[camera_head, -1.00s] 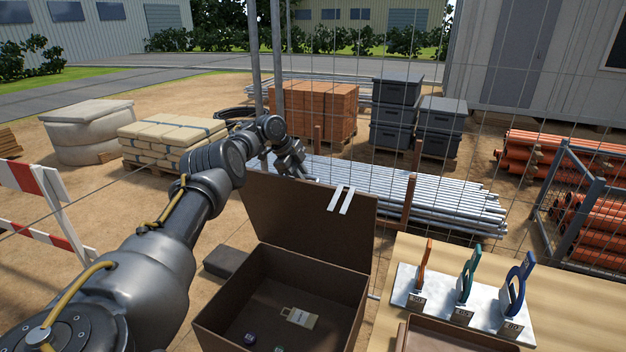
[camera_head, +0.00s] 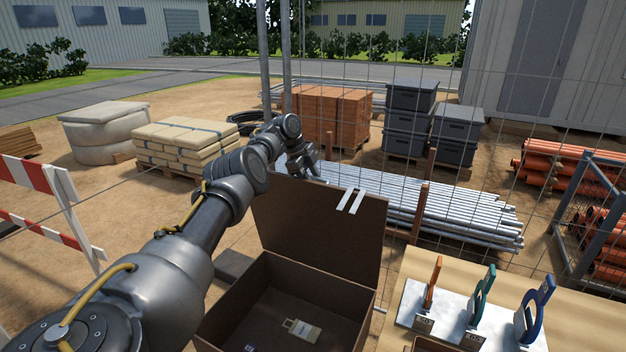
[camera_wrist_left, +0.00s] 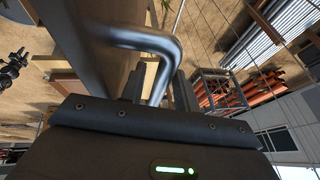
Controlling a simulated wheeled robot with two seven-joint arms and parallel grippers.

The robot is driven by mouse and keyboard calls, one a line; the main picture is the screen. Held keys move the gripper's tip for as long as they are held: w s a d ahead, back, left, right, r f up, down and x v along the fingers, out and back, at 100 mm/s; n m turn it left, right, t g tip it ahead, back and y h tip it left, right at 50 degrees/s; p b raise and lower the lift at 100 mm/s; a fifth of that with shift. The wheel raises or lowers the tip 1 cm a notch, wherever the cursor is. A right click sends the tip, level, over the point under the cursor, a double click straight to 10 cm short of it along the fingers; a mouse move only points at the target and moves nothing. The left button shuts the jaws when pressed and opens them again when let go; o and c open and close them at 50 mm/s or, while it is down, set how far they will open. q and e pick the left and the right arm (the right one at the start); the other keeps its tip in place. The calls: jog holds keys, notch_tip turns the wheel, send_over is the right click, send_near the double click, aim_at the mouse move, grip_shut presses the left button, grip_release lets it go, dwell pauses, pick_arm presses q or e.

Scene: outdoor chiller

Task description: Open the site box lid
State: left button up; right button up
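The brown site box (camera_head: 240,312) stands at the lower middle of the head view. Its lid (camera_head: 320,225) stands up, steeply raised at the back of the box, so the inside is open to view. Two pale strips (camera_head: 350,200) show at the lid's top edge. My left gripper (camera_head: 308,168) is behind the lid's upper left edge. In the left wrist view, a bent metal handle (camera_wrist_left: 150,42) runs between my left fingers (camera_wrist_left: 158,90), which look shut on it; the lid's far face is partly hidden. My right gripper is out of view.
A small labelled item (camera_head: 302,328) lies inside the box. At right, a wooden table (camera_head: 430,262) holds a pale rack (camera_head: 408,302) with coloured tools. A wire fence, steel pipes (camera_head: 450,210) and a red-white barrier (camera_head: 50,185) stand around.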

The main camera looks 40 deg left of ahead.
pick_arm(q)
jog(key=shift+o, duration=0.3)
jog(key=shift+w+a, duration=0.1)
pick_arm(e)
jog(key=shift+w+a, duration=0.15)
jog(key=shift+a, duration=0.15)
